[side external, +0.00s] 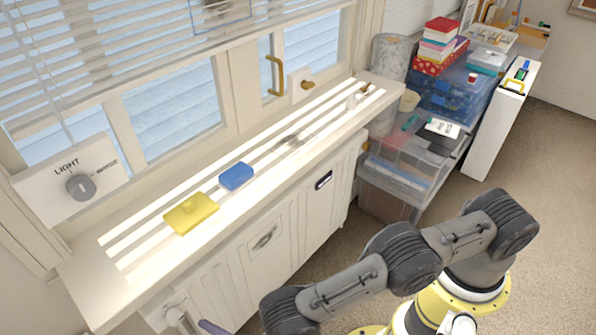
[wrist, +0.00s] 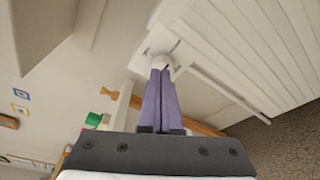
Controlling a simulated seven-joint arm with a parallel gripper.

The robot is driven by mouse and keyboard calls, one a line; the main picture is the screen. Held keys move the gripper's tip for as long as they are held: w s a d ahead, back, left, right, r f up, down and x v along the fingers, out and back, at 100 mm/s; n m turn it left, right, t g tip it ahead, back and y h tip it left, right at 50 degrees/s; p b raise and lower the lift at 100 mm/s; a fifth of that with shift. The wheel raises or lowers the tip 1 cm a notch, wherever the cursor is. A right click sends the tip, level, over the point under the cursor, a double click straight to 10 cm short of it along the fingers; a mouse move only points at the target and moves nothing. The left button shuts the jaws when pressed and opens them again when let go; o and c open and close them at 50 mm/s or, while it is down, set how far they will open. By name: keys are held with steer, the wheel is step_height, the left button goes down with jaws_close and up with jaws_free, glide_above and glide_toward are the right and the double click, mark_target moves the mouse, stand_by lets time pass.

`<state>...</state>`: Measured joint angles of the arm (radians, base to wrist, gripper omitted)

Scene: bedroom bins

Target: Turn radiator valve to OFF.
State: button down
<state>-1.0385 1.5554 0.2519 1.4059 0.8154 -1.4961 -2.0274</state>
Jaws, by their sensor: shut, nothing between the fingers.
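The white radiator valve (side external: 175,310) is at the lower left end of the white radiator cover (side external: 262,262), below the window sill. In the wrist view the valve's rounded white knob (wrist: 160,62) sits just beyond my fingertips, in front of a pale plate. My gripper (wrist: 161,74) has purple fingers, shut together with nothing between them. The fingertips overlap the knob's near edge in the picture; I cannot tell whether they touch it. In the side view a bit of purple finger (side external: 212,327) shows at the bottom edge, beside the valve. I cannot read the valve's setting.
The slatted window sill (side external: 130,285) above holds a yellow block (side external: 190,213) and a blue block (side external: 236,177). A LIGHT dial (side external: 80,187) is on the left. Clear storage drawers (side external: 410,165) stand beyond the radiator's far end. Carpet in front of the radiator is open.

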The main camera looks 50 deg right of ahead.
mark_target(175, 317)
steer(key=shift+w+f, duration=0.45)
steer(key=shift+w, duration=0.7)
steer(key=shift+w+f, duration=0.45)
steer(key=shift+w, duration=0.75)
steer(key=shift+w+f, duration=0.45)
steer(key=shift+w, duration=0.7)
steer(key=shift+a, duration=0.35)
steer(key=shift+a+r, duration=0.1)
steer(key=shift+r, duration=0.2)
steer(key=shift+a+r, duration=0.15)
steer(key=shift+r, duration=0.2)
steer(key=shift+a+r, duration=0.1)
steer(key=shift+r, duration=0.05)
steer(key=shift+a+r, duration=0.2)
steer(key=shift+r, duration=0.05)
steer(key=shift+a+r, duration=0.15)
steer(key=shift+a, duration=0.1)
